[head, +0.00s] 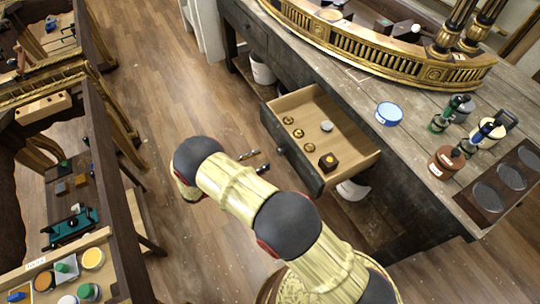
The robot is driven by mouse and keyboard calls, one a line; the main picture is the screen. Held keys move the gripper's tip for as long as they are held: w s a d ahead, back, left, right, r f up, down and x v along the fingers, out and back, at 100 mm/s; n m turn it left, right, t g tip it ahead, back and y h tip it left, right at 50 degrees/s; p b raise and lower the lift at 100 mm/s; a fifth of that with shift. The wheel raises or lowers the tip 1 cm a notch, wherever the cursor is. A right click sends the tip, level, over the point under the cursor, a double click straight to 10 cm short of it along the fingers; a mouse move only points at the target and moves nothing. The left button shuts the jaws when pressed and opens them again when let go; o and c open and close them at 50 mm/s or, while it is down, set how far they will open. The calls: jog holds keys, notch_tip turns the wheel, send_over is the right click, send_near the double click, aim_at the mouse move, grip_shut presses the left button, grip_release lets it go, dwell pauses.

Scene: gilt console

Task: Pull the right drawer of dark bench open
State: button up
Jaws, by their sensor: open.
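The dark bench (410,215) stands at the right with a worn grey plank top. Its right drawer (350,137) is pulled out, showing a pale wooden inside with several small brass pieces, a grey round piece and a dark block. A small round knob (281,150) sits on the dark drawer front. My gripper (262,161) is in front of the drawer, left of its front face. Its two dark fingertips show apart, with a visible gap to the drawer front. The fingers look empty. My arm hides the rest of the gripper.
The bench top holds a gilt curved gallery (370,55), a blue-lidded tin (389,114), bottles and a brown jar (446,162). A white bucket (263,70) sits on the lower shelf. Gilt-trimmed furniture (110,150) lines the left. Wooden floor (185,95) between is clear.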

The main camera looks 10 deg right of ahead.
jog(key=shift+v, duration=2.2)
jog(key=s+d+f+m+g+y, duration=0.1)
jog(key=s+d+m+g+y, duration=0.15)
jog(key=s, duration=0.25)
jog(key=s+d+f+m+g+y, duration=0.1)
jog(key=s+f+m+g+y, duration=0.1)
jog(key=s+g, duration=0.25)
jog(key=s+d+r+m+t+y, duration=0.2)
jog(key=s+d+r+m+y, duration=0.2)
jog(key=r, duration=0.9)
jog(key=s+d+r+m+t+y, duration=0.2)
jog(key=s+d+r+m+y, duration=0.2)
jog(key=r, duration=1)
jog(key=s+d+r+m+t+y, duration=0.2)
jog(key=s+d+r+m+y, duration=0.2)
jog(key=r+m, duration=0.5)
notch_tip(320, 180, up, 4)
jog(key=s+d, duration=0.2)
jog(key=s, duration=0.1)
jog(key=shift+d+r, duration=0.2)
jog(key=shift+d, duration=0.05)
